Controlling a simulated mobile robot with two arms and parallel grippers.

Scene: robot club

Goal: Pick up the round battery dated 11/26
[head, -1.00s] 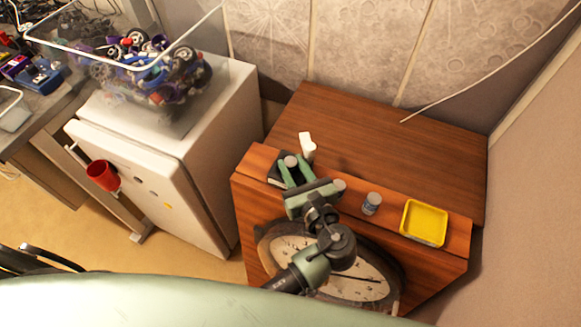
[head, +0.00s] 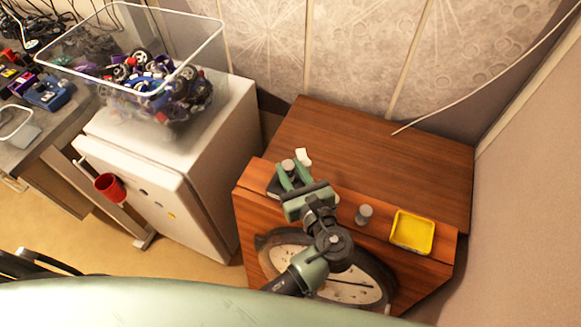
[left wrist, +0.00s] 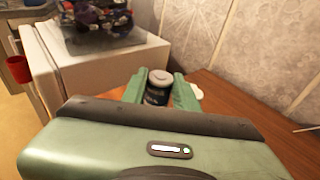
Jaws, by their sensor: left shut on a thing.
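My left gripper (head: 290,177) is shut on a round battery (head: 288,165) with a grey top, above the left front part of the wooden cabinet. In the left wrist view the battery (left wrist: 158,88) stands upright between the green fingers, with a dark label whose date I cannot read. I cannot tell for sure whether its base is clear of the surface. A second grey-topped cylinder (head: 364,214) stands on the cabinet to the right. A small grey round top (head: 336,198) shows beside the gripper, mostly hidden. My right gripper is not in view.
The wooden cabinet (head: 390,160) has a clear back part. A small white object (head: 303,157) is close behind the held battery. A yellow tray (head: 413,231) is at the right. A white fridge (head: 215,130) with a clear bin (head: 205,50) stands at the left.

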